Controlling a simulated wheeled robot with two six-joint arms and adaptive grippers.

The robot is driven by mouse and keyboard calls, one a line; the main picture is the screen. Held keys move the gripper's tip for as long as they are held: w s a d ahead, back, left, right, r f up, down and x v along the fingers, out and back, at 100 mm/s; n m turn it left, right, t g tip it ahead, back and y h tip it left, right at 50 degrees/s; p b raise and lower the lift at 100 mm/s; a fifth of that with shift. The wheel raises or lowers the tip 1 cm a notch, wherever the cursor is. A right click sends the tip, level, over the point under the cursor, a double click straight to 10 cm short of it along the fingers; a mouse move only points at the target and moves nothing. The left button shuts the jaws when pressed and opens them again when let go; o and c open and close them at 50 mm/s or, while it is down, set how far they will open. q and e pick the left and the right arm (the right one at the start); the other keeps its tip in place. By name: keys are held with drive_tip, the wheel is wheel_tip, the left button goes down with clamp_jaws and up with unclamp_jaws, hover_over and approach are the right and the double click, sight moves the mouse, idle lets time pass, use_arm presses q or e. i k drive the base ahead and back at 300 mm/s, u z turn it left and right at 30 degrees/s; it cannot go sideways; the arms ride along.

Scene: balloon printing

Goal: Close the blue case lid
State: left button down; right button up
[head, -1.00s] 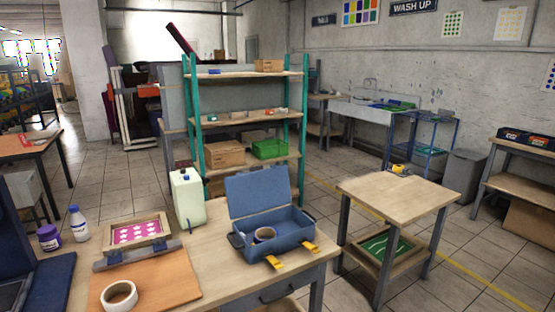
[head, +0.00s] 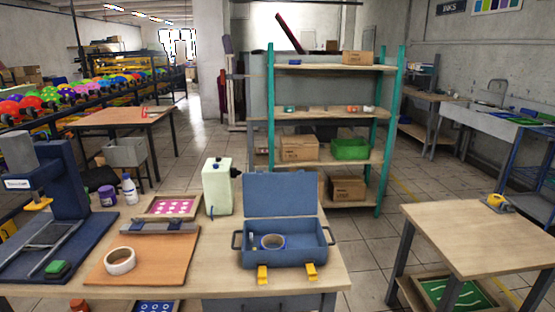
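The blue case (head: 288,257) stands on the right part of the wooden workbench, its front toward me. Its lid (head: 281,194) is open and stands upright at the back edge. A roll of tape (head: 272,242) lies inside the case at the left. Two yellow latches hang at the case's front, the left latch (head: 262,275) and the right latch (head: 311,271). A dark handle shows on the case's left side. Neither of my grippers is in the head view.
A pale green jug (head: 219,187) stands close behind the case's left side. A white tape roll (head: 120,261) lies on the orange board (head: 165,268) to the left. A side table (head: 480,240) stands to the right, across a floor gap. A shelf rack stands behind.

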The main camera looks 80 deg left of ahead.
sight(281, 192)
drive_tip(key=u, duration=0.6)
drive_tip(key=i, duration=0.8)
drive_tip(key=u, duration=0.85)
